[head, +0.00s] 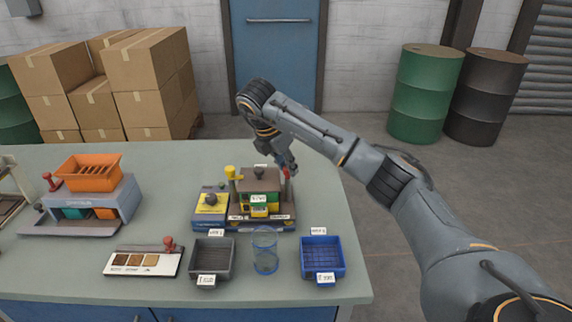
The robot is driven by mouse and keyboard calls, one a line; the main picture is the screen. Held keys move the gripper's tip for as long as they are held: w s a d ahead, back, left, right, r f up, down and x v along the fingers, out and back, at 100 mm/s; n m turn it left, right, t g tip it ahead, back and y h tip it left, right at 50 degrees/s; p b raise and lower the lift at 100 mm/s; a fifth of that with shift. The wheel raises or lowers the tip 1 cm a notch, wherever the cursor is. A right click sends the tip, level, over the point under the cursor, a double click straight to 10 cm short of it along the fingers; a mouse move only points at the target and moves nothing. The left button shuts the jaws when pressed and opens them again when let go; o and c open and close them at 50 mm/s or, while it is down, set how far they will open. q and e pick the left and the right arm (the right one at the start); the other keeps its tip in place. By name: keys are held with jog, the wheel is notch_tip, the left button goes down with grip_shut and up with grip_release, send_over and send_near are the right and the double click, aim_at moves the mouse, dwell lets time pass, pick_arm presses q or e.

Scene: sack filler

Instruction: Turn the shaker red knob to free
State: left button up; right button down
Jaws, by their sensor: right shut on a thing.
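The shaker (262,222) is the small machine at the middle of the bench, with stacked green and yellow parts and white labels. Its red knob (287,173) sits at the top of a post on its right side. My right gripper (286,167) reaches down from above and is shut on the red knob. The fingers partly hide the knob, and its turn setting cannot be read. My left gripper is not in view.
A yellow-topped unit (211,203) adjoins the shaker on the left. A grey tray (193,262), a clear beaker (265,262) and a blue tray (341,262) stand in front. An orange hopper (88,181) and a sample board (120,268) are at left.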

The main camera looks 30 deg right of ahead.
jog(key=shift+r, duration=0.1)
jog(key=c, duration=1.1)
grip_release()
jog(key=v, duration=1.2)
jog(key=shift+d, duration=0.1)
